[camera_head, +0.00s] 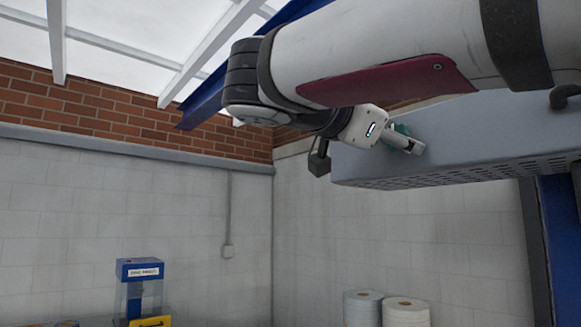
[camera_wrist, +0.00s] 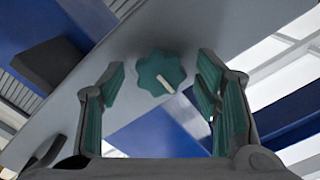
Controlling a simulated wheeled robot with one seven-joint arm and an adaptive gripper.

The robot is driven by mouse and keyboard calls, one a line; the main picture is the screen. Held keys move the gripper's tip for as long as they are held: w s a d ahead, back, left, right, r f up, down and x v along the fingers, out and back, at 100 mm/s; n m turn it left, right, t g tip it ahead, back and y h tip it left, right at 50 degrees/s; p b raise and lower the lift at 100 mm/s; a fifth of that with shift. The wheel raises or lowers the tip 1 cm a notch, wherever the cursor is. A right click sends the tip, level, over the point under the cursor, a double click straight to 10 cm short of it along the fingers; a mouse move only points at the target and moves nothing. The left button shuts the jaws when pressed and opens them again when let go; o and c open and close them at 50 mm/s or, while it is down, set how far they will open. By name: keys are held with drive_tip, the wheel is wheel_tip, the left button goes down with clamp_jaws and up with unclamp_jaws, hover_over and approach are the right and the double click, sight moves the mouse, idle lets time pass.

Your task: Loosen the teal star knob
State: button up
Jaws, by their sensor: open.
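The teal star knob (camera_wrist: 158,73) sits on a grey panel in the wrist view, with a pale bar-shaped mark on its face running down to the right. My gripper (camera_wrist: 160,85) is open, with teal-padded fingers to the left and right of the knob in the picture. Clear gaps show on both sides, and I see no contact. In the head view my gripper (camera_head: 408,146) is at the left end of the grey machine housing (camera_head: 480,140). There the knob is mostly hidden behind the gripper, with only a bit of teal showing.
The housing has a perforated underside and hangs beside a blue post (camera_head: 562,240). A dark block (camera_wrist: 45,65) projects from the panel in the wrist view. Two rolls (camera_head: 405,312) stand below. A blue dispenser box (camera_head: 140,270) stands lower left. Open air lies below my arm.

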drive_tip(key=c, duration=1.2)
drive_tip(key=shift+n+b, duration=0.4)
drive_tip(key=shift+n+p, duration=1.05)
drive_tip(key=shift+n, duration=7.75)
